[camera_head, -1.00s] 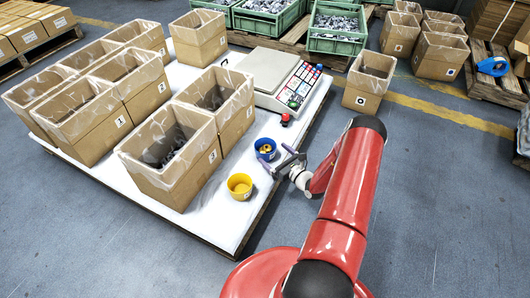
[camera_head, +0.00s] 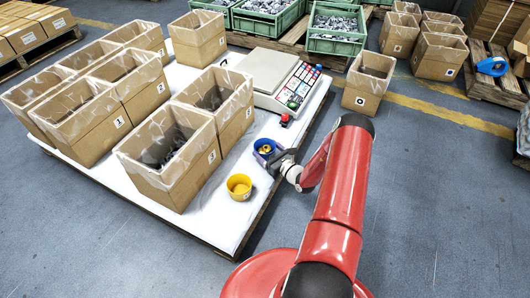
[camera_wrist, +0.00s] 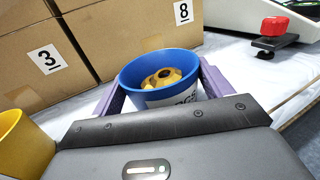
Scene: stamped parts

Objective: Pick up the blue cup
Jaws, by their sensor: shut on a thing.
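The blue cup (camera_head: 264,146) stands near the right edge of the white table, with yellow-gold parts inside. In the wrist view the blue cup (camera_wrist: 135,76) is upright between the two purple fingers of my gripper (camera_wrist: 160,88). The fingers are shut on the cup's sides, one at its left and one at its right. In the head view my gripper (camera_head: 268,158) reaches the cup from the right. I cannot tell any gap between the cup and the table.
A yellow cup (camera_head: 239,186) stands close by, nearer the front; it also shows in the wrist view (camera_wrist: 22,146). Cardboard boxes (camera_head: 172,158) stand left of the cup. A scale (camera_head: 268,72) and a red object (camera_head: 285,118) are behind it.

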